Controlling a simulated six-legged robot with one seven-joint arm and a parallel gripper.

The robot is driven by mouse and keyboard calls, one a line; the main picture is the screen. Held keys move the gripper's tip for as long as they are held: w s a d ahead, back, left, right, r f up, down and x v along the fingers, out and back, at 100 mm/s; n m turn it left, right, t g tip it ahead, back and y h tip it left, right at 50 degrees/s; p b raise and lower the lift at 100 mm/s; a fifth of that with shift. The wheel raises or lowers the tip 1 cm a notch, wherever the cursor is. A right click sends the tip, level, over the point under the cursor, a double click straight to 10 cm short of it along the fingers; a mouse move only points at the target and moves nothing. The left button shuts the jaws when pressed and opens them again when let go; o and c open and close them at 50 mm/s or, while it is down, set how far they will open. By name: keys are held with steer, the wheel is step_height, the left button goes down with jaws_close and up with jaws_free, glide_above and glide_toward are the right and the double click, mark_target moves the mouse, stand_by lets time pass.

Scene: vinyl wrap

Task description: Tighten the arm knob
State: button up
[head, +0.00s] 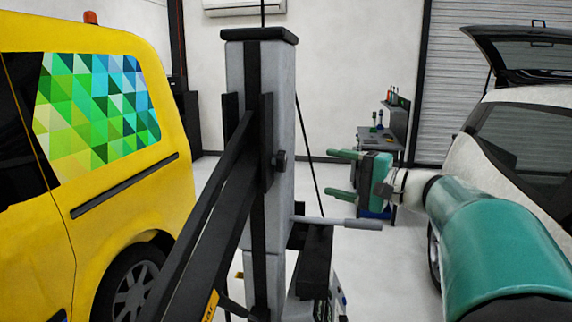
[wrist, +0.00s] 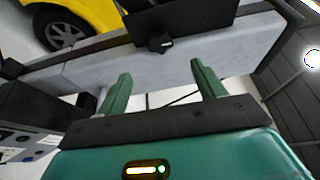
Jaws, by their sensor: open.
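The arm knob (head: 281,160) is a small black knob on the right side of the grey column, by the black bracket of the slanted black arm. In the wrist view the knob (wrist: 160,44) lies beyond my fingertips, roughly centred between them. My gripper (head: 338,174) is green, open and empty, to the right of the column with its fingers pointing left toward it. A gap separates the fingers from the knob. In the wrist view both fingers of my gripper (wrist: 160,70) stand wide apart with nothing between them.
The grey column (head: 272,105) carries the slanted black arm (head: 212,220). A grey lever (head: 338,222) sticks out to the right below my gripper. A yellow van (head: 130,205) stands left and a white car (head: 520,135) right. A workbench (head: 380,137) stands behind; floor between is clear.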

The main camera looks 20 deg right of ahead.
mark_target(285, 163)
steer(key=x, duration=1.2)
steer(key=shift+s, duration=0.1)
steer(key=c, duration=1)
